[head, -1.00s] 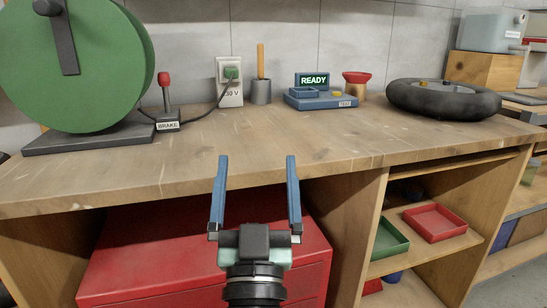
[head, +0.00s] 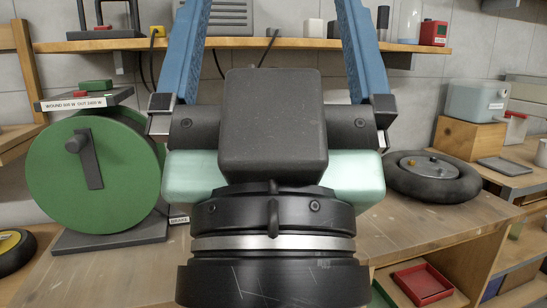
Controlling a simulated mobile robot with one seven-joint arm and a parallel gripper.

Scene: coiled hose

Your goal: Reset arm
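My gripper (head: 268,5) is close to the camera and fills the middle of the head view. Its two blue fingers point up and stand well apart, with nothing seen between them; their tips run past the top edge. It hides the middle of the workbench (head: 105,275). A green hose reel (head: 120,190) on a dark base stands on the bench at left. Its brake lever is hidden behind my gripper, with only part of the brake label showing.
A wooden shelf (head: 60,46) with several items crosses the back wall. A black tyre (head: 435,188) lies on the bench at right. Beyond it a wooden box (head: 467,143) carries a grey case (head: 477,104). A red tray (head: 422,284) sits in the shelving below.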

